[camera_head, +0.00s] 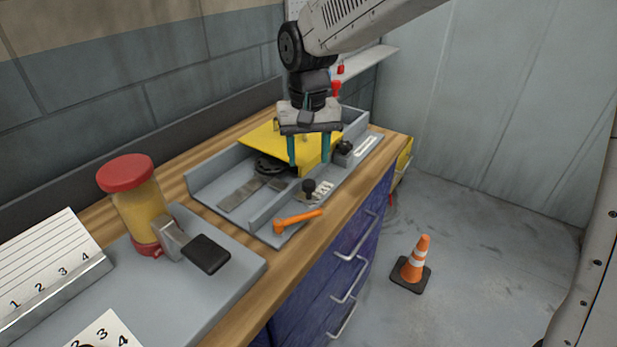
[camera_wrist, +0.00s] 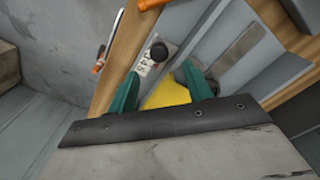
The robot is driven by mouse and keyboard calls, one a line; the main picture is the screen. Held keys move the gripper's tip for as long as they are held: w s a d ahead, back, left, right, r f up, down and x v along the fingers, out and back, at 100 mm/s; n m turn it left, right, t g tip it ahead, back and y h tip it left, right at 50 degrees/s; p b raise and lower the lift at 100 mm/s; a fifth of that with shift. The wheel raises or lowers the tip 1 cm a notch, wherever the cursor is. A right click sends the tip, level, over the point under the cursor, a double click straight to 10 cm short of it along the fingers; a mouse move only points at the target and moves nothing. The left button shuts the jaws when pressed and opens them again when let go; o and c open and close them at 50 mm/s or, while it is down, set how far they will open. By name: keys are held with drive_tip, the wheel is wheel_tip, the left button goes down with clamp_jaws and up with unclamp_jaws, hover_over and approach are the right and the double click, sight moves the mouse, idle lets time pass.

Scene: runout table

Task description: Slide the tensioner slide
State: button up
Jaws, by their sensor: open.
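A grey runout fixture (camera_head: 262,222) stands on the wooden bench. On its front ledge is a black knob (camera_head: 308,185) on a small plate with a printed scale, which looks like the tensioner slide. In the wrist view the knob (camera_wrist: 158,52) shows just beyond and between my fingertips. My gripper (camera_head: 309,162) is open, its teal fingers pointing down, with nothing between them. It is above the fixture, slightly behind the knob in the head view, and I see no contact. In the wrist view my gripper (camera_wrist: 158,70) has the knob ahead of it.
A yellow cover (camera_head: 270,136) lies behind my fingers. An orange handle (camera_head: 298,219) sits at the fixture's near end, and a second black knob (camera_head: 345,147) is to the right. A red-lidded jar (camera_head: 136,203) stands left. A traffic cone (camera_head: 416,259) is on the floor.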

sight(309, 182)
wheel_tip(309, 182, down, 7)
drive_tip(key=shift+r, duration=0.15)
